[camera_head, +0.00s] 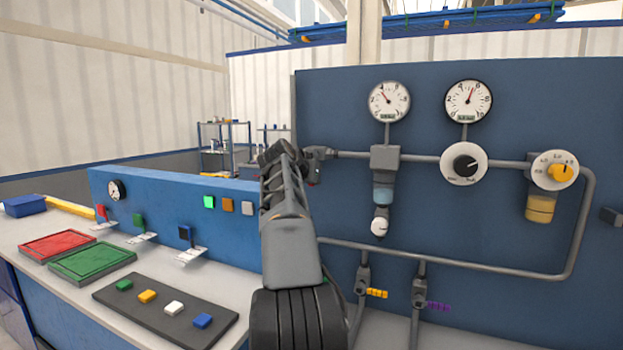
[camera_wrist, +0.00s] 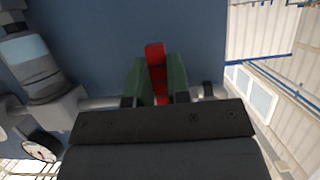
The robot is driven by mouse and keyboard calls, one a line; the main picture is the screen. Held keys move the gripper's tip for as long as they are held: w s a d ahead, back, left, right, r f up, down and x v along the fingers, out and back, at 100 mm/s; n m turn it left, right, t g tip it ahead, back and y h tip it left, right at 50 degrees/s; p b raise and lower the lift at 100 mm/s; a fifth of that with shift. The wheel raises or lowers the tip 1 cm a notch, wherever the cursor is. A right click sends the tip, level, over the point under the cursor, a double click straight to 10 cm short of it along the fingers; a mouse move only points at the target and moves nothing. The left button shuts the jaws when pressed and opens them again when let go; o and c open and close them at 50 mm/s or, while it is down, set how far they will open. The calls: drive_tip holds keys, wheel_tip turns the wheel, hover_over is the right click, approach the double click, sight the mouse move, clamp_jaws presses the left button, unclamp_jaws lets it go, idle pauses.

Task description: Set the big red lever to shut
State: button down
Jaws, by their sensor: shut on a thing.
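The big red lever (camera_wrist: 156,55) shows in the wrist view between the two dark green fingers of my gripper (camera_wrist: 157,76). The fingers are shut on it from both sides. In that picture the lever runs roughly crosswise to the grey pipe (camera_wrist: 100,103) behind it. Its lower part is hidden by my gripper's body. In the head view my gripper (camera_head: 284,156) is at the left end of the upper pipe, by a dark grey valve fitting (camera_head: 321,154). The lever is almost wholly hidden there.
Two gauges (camera_head: 389,101), a black knob (camera_head: 466,165) and a yellow dial (camera_head: 561,172) are right of my gripper on the blue panel (camera_head: 340,100). Two lower valves (camera_head: 363,280) are below. A bench with red (camera_head: 58,246) and green trays (camera_head: 92,263) stands left.

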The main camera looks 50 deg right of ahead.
idle(0.4)
drive_tip(key=c, duration=1.1)
unclamp_jaws()
drive_tip(key=b+v, duration=0.1)
drive_tip(key=v, duration=1.2)
drive_tip(key=shift+a+r, duration=0.1)
drive_tip(key=shift+a, duration=0.3)
